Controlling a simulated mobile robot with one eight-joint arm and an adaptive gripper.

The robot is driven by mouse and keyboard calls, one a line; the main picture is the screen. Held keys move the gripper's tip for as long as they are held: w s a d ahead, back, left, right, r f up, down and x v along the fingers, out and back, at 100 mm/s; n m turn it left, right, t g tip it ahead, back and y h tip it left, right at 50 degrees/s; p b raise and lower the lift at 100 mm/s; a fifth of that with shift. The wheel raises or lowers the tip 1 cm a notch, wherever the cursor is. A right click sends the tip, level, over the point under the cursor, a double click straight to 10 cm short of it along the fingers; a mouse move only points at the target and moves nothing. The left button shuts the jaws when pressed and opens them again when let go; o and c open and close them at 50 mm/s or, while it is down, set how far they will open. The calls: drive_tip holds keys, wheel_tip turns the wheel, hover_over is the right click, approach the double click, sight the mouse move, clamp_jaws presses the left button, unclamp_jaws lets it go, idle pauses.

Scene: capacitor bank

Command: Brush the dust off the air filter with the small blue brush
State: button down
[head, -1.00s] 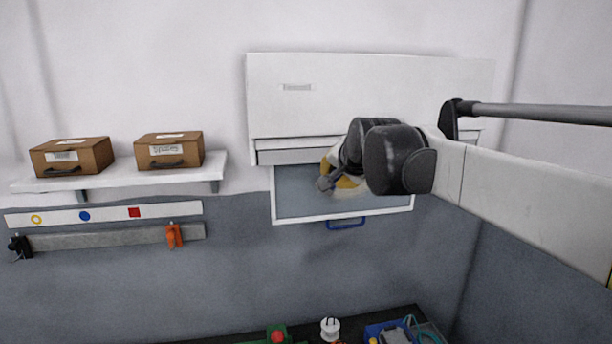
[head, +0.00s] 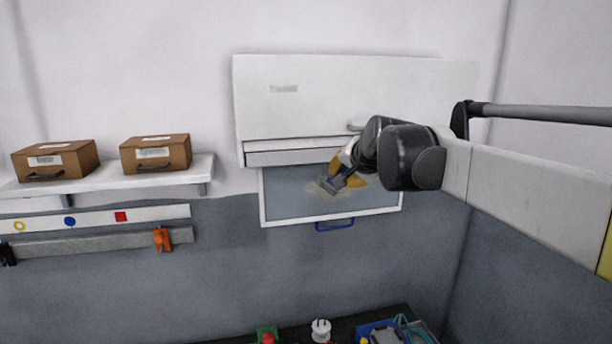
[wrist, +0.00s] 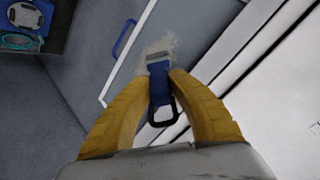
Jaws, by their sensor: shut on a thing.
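The air filter (head: 285,197) is a grey panel in a white frame below a white wall unit. It also shows in the wrist view (wrist: 180,27). A pale dust patch (head: 322,188) lies on it; it shows in the wrist view around the brush head (wrist: 160,48). My gripper (wrist: 159,82) has yellow fingers shut on the small blue brush (wrist: 160,90). The brush's bristle end points at the filter, over or against the dust; contact is hard to tell. In the head view the brush (head: 336,182) is partly hidden by my gripper.
The white unit (head: 330,95) juts out above the filter. A blue handle (head: 335,225) hangs below the frame. A shelf (head: 120,188) with two brown boxes is at left. A dark table (head: 300,332) below holds a blue bin (head: 380,333) and other items.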

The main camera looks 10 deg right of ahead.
drive_tip(key=shift+d, duration=0.85)
drive_tip(key=shift+d, duration=0.1)
drive_tip(key=shift+w+d+r, duration=0.1)
drive_tip(key=shift+w+d, duration=0.1)
drive_tip(key=shift+d, duration=1.2)
drive_tip(key=shift+d, duration=1.7)
drive_tip(key=shift+w+d, duration=0.15)
drive_tip(key=shift+d, duration=1.4)
